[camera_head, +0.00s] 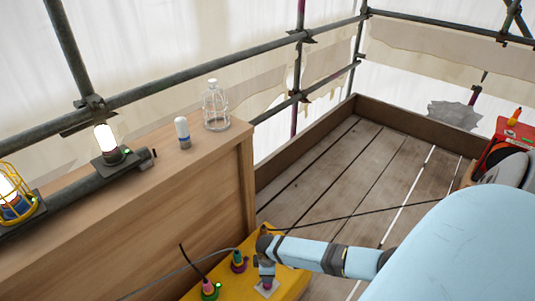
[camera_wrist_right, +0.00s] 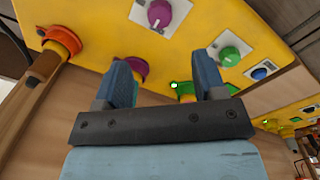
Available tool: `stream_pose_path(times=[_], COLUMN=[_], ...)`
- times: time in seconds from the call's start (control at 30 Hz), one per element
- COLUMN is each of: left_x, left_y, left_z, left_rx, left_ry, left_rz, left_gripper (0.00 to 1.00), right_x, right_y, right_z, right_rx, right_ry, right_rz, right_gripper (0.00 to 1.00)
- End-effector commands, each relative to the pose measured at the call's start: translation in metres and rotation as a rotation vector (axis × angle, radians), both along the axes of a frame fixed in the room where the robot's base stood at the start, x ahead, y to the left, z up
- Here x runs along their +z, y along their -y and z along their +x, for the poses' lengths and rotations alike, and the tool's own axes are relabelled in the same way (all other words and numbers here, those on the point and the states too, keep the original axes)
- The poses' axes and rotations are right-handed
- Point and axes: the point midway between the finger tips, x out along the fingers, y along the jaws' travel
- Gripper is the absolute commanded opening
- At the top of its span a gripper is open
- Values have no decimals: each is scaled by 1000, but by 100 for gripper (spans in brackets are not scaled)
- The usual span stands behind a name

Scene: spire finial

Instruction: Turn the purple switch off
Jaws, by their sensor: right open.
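The purple switch is a round knob on a white plate (camera_wrist_right: 159,14) on the yellow box, at the top of the right wrist view; it also shows low in the head view, just below my gripper (camera_head: 267,287). I cannot tell its setting. My right gripper (camera_wrist_right: 164,78) is open and empty. Its two blue fingers are spread, and the knob appears beyond their tips, roughly in line with the gap. In the head view my right gripper (camera_head: 266,267) is over the yellow box (camera_head: 283,273), partly covering the plate. My left gripper is not in view.
A green knob (camera_wrist_right: 229,56), a blue knob (camera_wrist_right: 262,72), a purple socket (camera_wrist_right: 138,68) and an orange socket (camera_wrist_right: 62,41) are nearby. Cabled plugs (camera_head: 238,261) stand left of my gripper. A lit bulb (camera_head: 104,138) and a loose bulb (camera_head: 182,132) are on the wooden box.

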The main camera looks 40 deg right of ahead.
Motion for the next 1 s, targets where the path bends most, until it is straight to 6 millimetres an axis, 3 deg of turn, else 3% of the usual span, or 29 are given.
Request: stream_pose_path(times=[0.1, 0.23, 1.0], left_x=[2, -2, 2], left_y=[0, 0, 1], left_z=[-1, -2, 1], left_rx=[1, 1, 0], left_ry=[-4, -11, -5], left_rz=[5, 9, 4], left_gripper=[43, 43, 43], right_x=[16, 22, 22], right_y=[0, -1, -1], right_z=[-1, -1, -2], right_rx=[1, 1, 0], right_ry=[-1, -1, -1], right_rz=[-1, 1, 0], right_gripper=[64, 64, 64])
